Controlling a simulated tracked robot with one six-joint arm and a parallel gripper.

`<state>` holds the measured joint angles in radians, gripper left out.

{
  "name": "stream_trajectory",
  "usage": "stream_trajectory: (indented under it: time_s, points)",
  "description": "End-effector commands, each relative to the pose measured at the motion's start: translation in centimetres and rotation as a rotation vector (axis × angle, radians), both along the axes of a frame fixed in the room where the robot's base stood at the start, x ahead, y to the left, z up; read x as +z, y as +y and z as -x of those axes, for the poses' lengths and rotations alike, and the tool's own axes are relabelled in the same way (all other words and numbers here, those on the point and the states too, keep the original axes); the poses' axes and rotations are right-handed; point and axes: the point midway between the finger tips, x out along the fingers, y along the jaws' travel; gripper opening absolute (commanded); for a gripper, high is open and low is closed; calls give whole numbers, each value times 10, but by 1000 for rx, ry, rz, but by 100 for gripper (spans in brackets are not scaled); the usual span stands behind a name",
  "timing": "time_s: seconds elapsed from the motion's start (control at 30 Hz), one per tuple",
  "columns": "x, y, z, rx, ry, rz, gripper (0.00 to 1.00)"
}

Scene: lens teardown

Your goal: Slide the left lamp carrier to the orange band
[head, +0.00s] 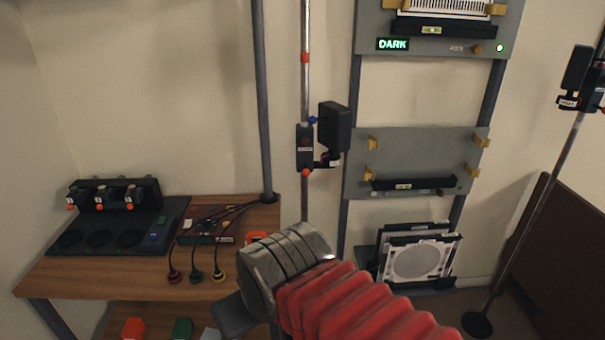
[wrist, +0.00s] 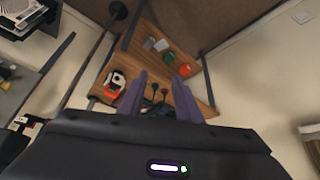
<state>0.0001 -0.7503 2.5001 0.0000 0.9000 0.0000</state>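The left lamp carrier (head: 305,148) is a dark block on an upright metal pole in the middle of the head view. It has a blue knob at its upper right, an orange-red knob at its bottom and a black lamp head (head: 334,128) to its right. The orange band (head: 304,58) circles the same pole well above the carrier, with bare pole between them. In the wrist view my gripper (wrist: 160,92) has its two fingers apart with nothing held between them. My arm is low in the head view, below the carrier and apart from it; the fingertips are hard to make out there.
A wooden bench (head: 90,275) with a black lens station (head: 115,235) and cabled plugs stands at left. A rack with a grey panel (head: 415,155) stands right of the pole. A second lamp carrier (head: 575,100) is on a tilted pole at far right.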

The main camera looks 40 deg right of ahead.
Motion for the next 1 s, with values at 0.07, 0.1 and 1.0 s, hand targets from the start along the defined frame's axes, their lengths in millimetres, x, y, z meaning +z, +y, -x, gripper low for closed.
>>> stream_trajectory:
  time_s: [0.07, 0.1, 1.0]
  points:
    - [0, 0, 0, 0, 0, 0, 31]
    - [0, 0, 0, 0, 0, 0, 34]
    - [-6, -161, -171, -333, -494, 93, 38]
